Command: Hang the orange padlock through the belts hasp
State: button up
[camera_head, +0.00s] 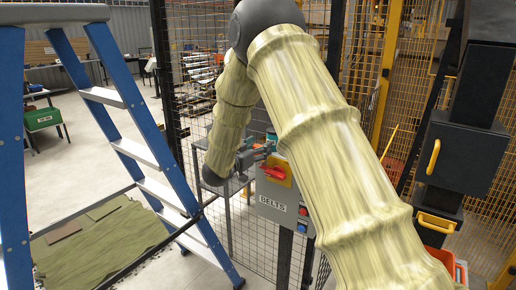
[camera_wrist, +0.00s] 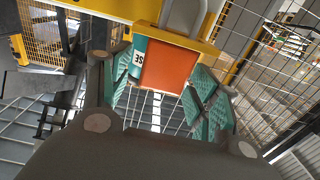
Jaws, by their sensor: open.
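The orange padlock (camera_wrist: 166,68) shows in the wrist view, with a teal label on its left side and a grey shackle (camera_wrist: 203,14) above. A yellow plate edge (camera_wrist: 190,42) lies between body and shackle; I cannot tell whether the shackle passes through a hole. My gripper (camera_wrist: 165,95) is open, its teal-padded fingers on either side of the padlock. In the head view my gripper (camera_head: 258,152) is at the top of the grey BELTS box (camera_head: 287,207), beside its red handle (camera_head: 274,172) and yellow plate (camera_head: 284,180). The padlock is not clear there.
A blue stepladder (camera_head: 140,150) stands at the left, near green turf (camera_head: 95,245). Black mesh fencing (camera_head: 190,85) stands behind my arm. A dark cabinet (camera_head: 460,160) with yellow handles is at the right. Open floor (camera_head: 90,125) lies beyond the ladder.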

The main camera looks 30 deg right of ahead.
jog(key=v, duration=1.2)
dwell(0.4)
jog(key=s+a+f+n+t+y+b, duration=0.1)
jog(key=s+a+f+n+y, duration=0.2)
jog(key=f, duration=0.9)
jog(key=s+a+f+n+y, duration=0.25)
jog(key=s+f+y, duration=0.2)
jog(key=f, duration=0.75)
jog(key=s+a+f+n+t+y+b, duration=0.1)
jog(key=s+a+f+n+y, duration=0.25)
jog(key=f, duration=0.85)
jog(key=s+a+f+n+g+y, duration=0.1)
jog(key=s+f+g, duration=0.1)
jog(key=s+f, duration=0.5)
jog(key=s+a+f+n+g+y, duration=0.2)
jog(key=s+f, duration=0.3)
jog(key=s, duration=0.4)
jog(key=s+a+f+g+y, duration=0.1)
jog(key=s+a+f+g, duration=0.1)
jog(key=s, duration=0.8)
jog(key=s+a+f+n+g+y+b, duration=0.1)
jog(key=s+a+f+g, duration=0.1)
jog(key=s, duration=0.9)
jog(key=shift+a+f+g+y, duration=0.35)
jog(key=shift+f+g+y, duration=0.05)
jog(key=shift+f+g, duration=0.15)
